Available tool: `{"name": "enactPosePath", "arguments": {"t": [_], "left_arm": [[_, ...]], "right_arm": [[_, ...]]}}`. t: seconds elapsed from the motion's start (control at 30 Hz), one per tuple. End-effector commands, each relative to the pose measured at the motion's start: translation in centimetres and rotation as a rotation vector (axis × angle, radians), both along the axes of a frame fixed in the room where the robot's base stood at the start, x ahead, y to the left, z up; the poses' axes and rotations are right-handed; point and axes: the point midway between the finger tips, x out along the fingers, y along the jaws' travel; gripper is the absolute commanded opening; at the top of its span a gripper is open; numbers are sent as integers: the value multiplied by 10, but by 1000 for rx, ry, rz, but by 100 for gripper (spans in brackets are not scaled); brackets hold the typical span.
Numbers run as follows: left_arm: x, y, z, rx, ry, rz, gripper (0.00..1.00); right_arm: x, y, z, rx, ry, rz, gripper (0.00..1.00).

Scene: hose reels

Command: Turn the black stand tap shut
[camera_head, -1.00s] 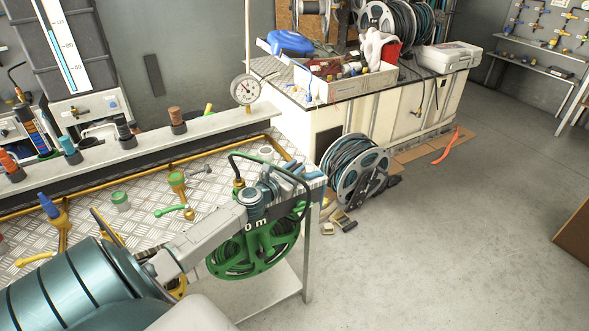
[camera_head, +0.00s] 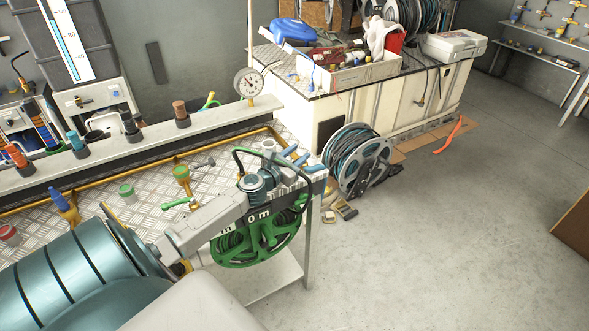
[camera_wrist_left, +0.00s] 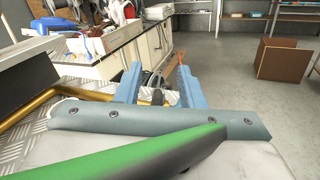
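I cannot pick out a black stand tap for certain in either view. My left gripper (camera_head: 294,157) reaches over the right end of the checkered-metal bench (camera_head: 145,187), above the green hose reel (camera_head: 257,240) hanging at its front. In the left wrist view its two light-blue fingers (camera_wrist_left: 160,85) stand apart. A small dark shape shows between them, and I cannot tell whether it is near or far behind. A green and dark shape (camera_wrist_left: 125,152) crosses close to the camera. Green-handled (camera_head: 181,175) and blue-handled (camera_head: 65,205) yellow fittings stand on the bench. My right gripper is out of view.
A ledge (camera_head: 215,118) with several black-based coloured fittings and a dial gauge (camera_head: 249,83) runs behind the bench. A grey hose reel (camera_head: 358,160) stands on the floor beyond its right end. A cluttered cabinet (camera_head: 335,125) is behind. The floor to the right is mostly clear.

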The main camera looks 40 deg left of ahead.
Motion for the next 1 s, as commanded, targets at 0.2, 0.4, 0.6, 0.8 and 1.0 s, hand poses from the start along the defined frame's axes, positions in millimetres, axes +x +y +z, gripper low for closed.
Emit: {"name": "enactPosePath", "arguments": {"t": [0.2, 0.4, 0.6, 0.8, 1.0], "left_arm": [[-45, -36, -2, -2, 6, -3, 35], [-82, -65, 2, -2, 5, -2, 35], [-106, -84, 6, -3, 4, 0, 35], [-114, -91, 9, -2, 3, 1, 35], [-114, -91, 9, -1, 3, 1, 35]], "right_arm": [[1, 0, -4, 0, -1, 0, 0], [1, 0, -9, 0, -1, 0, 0], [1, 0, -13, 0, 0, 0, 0], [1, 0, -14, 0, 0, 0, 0], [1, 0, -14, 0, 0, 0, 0]]}}
